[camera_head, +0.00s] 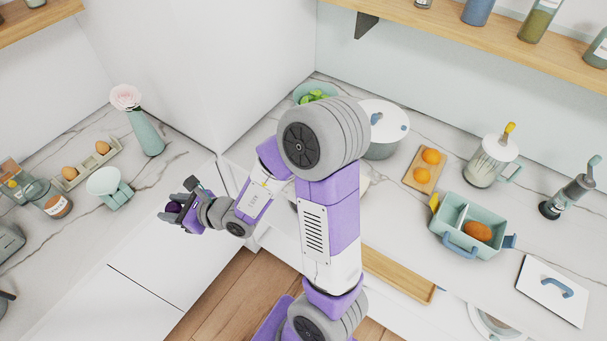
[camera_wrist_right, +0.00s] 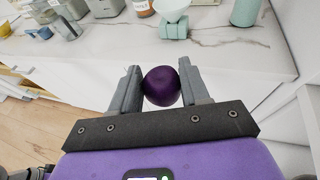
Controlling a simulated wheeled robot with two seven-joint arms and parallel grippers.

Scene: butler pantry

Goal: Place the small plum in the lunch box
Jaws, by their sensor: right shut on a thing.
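A small dark purple plum (camera_wrist_right: 162,86) sits between the two fingers of my right gripper (camera_wrist_right: 160,88) in the wrist view. The gripper is shut on it. In the head view the right gripper (camera_head: 178,209) is at the left, near the front edge of the left counter, with the plum (camera_head: 173,206) partly hidden by the fingers. The teal lunch box (camera_head: 463,243) stands open on the right counter, well away from the gripper. It has a divider and holds an orange-brown food item (camera_head: 477,231). My left gripper is not in view.
A white lid with a blue handle (camera_head: 553,290) lies right of the lunch box. A board with two oranges (camera_head: 425,168), a glass pitcher (camera_head: 492,162) and a white pot (camera_head: 383,128) stand behind. An egg holder (camera_head: 88,164), a vase (camera_head: 146,134) and jars occupy the left counter.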

